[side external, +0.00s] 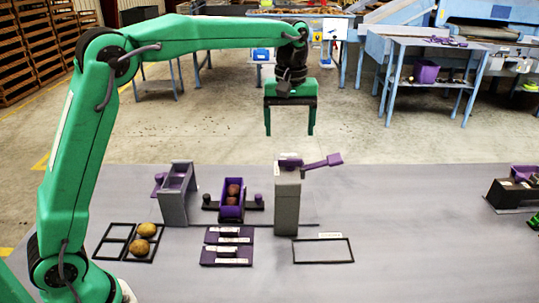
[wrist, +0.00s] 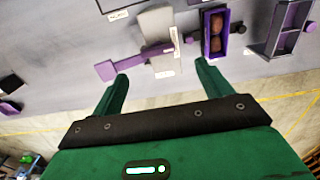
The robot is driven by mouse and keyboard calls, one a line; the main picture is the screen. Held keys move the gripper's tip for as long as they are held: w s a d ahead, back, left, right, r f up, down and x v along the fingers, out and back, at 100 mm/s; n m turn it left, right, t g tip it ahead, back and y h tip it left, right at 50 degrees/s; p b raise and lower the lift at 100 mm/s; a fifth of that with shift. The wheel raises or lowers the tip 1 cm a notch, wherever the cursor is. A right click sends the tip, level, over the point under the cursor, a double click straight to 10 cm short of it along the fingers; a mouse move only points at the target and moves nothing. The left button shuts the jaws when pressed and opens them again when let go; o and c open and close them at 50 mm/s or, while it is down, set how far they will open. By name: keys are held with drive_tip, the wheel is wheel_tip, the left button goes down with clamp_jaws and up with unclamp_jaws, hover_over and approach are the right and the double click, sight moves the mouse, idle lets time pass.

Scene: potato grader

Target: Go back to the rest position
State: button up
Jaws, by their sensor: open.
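My gripper (side external: 290,132) hangs open and empty, pointing down, high above the far edge of the grey table. In the wrist view my gripper (wrist: 160,82) shows its two green fingers wide apart with nothing between them. Below it in the side view stands a grey post (side external: 286,205) with a purple lever (side external: 322,164) sticking out to the right at its top. The fingertips are well apart from the post and lever.
A purple bin (side external: 232,210) holds reddish potatoes; it also shows in the wrist view (wrist: 205,42). Two yellowish potatoes (side external: 145,231) lie in a black divided frame. A grey stand (side external: 174,205) is left of the bin. An empty black frame (side external: 323,262) lies front right. The table's right middle is clear.

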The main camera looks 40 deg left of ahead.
drive_tip(key=s+a+r+m+t, duration=0.1)
drive_tip(key=s+a+r+m, duration=0.1)
drive_tip(key=s, duration=0.5)
drive_tip(key=s+a+r+m+t, duration=0.2)
drive_tip(key=s, duration=0.5)
drive_tip(key=s+a+f+m+t, duration=0.1)
drive_tip(key=s+f+m, duration=0.1)
drive_tip(key=s, duration=0.5)
drive_tip(key=s+a+f+m+t, duration=0.1)
drive_tip(key=s+f+m, duration=0.1)
drive_tip(key=s+f, duration=0.2)
drive_tip(key=s, duration=0.3)
drive_tip(key=shift+s+m, duration=0.15)
drive_tip(key=shift+m, duration=0.25)
drive_tip(key=shift+o, duration=0.2)
drive_tip(key=shift+s+f, duration=0.1)
drive_tip(key=shift+f, duration=0.15)
drive_tip(key=o, duration=0.4)
drive_tip(key=shift+o, duration=0.2)
drive_tip(key=w+d+m+g, duration=0.1)
drive_tip(key=w+m+g, duration=0.4)
drive_tip(key=w+m, duration=0.4)
drive_tip(key=shift+w+f, duration=0.2)
drive_tip(key=shift+w, duration=1.25)
